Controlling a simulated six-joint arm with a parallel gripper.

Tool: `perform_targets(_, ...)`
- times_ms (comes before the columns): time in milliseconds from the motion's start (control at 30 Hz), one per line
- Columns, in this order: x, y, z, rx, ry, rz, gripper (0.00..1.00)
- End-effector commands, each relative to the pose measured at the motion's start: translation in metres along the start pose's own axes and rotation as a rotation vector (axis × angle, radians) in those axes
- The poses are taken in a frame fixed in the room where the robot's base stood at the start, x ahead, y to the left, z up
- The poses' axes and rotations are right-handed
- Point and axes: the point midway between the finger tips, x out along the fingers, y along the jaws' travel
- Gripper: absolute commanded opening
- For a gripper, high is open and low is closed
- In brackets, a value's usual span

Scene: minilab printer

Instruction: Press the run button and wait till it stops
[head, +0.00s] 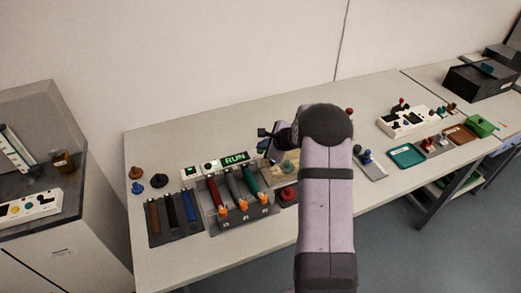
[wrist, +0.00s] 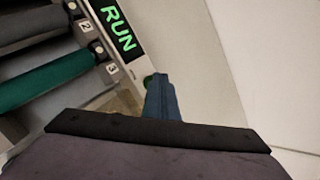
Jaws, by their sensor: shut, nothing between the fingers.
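The printer's display (head: 236,157) is lit with the green word RUN, and the same display shows large in the wrist view (wrist: 119,29). A small green button (wrist: 148,79) sits past the end of the display panel, partly hidden behind my fingertips. My gripper (wrist: 155,82) is shut and empty, its tip over or against the green button. I cannot tell whether the tip touches it or how far the button is pressed. In the head view my gripper (head: 265,142) is at the right end of the display panel, and my arm hides part of that area.
The printer (head: 240,222) holds red, grey and teal cylinders with orange clips. A dark rack (head: 172,234) stands to its left, and a red button box (head: 288,195) to its right. A teal tray (head: 407,155) and a white control box (head: 408,122) are farther right. Bare wall stands behind.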

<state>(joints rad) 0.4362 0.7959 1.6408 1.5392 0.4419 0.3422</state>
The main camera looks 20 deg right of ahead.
Motion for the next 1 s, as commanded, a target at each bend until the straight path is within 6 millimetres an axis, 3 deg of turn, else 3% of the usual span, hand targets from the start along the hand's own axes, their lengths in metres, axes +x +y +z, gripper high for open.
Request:
perform_targets(667, -0.009, -0.007, 0.007, 0.0, -0.001, -0.001, 0.0)
perform_targets(1000, -0.027, -0.02, 0.02, 0.0, -0.001, -0.001, 0.0)
